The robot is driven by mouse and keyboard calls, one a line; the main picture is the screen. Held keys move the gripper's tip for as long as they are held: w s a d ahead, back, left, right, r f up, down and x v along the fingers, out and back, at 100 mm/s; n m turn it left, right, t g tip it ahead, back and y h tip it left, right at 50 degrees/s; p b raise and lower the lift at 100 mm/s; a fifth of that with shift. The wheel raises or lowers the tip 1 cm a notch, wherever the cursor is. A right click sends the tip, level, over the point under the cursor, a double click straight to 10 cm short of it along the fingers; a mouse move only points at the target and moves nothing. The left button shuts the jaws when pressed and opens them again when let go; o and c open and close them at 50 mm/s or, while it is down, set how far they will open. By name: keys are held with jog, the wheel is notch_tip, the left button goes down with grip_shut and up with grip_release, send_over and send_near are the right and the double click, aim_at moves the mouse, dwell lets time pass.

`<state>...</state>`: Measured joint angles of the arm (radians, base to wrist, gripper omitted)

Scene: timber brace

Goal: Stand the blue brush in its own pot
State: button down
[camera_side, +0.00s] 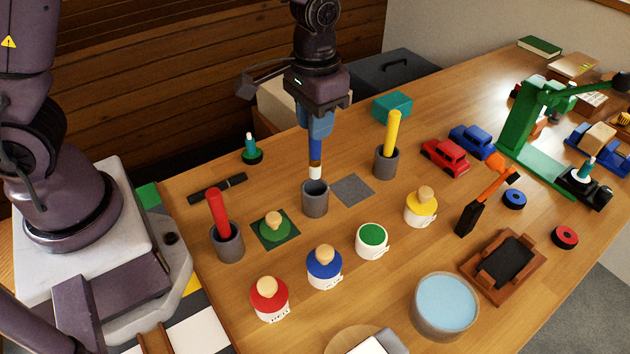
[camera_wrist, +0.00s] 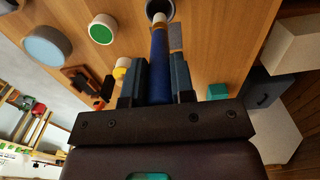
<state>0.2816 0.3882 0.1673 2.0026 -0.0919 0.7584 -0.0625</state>
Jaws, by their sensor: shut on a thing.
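My gripper (camera_side: 317,122) is shut on the blue brush (camera_side: 316,146) and holds it upright with its white tip down. The brush tip is right at the mouth of a grey pot (camera_side: 315,203) in the side view; I cannot tell whether it is inside the rim. In the wrist view the blue brush (camera_wrist: 160,65) runs between the fingers (camera_wrist: 156,82) towards the grey pot (camera_wrist: 160,7), which is partly cut off by the frame edge. A red brush (camera_side: 217,208) stands in another grey pot (camera_side: 228,244), and a yellow brush (camera_side: 392,132) in a third (camera_side: 386,163).
A grey square (camera_side: 352,190) lies right of the middle pot. Paint tins with red (camera_side: 269,298), blue (camera_side: 324,267), white-green (camera_side: 372,241) and yellow (camera_side: 420,208) colours stand in front. A water bowl (camera_side: 445,305) is at the front right. A black marker-like rod (camera_side: 217,188) lies at left.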

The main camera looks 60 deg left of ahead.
aim_at(315, 159)
notch_tip(315, 159, down, 8)
jog(key=shift+r, duration=0.1)
dwell(0.4)
jog(key=c, duration=1)
grip_release()
jog(key=shift+f, duration=0.2)
jog(key=shift+o, duration=0.2)
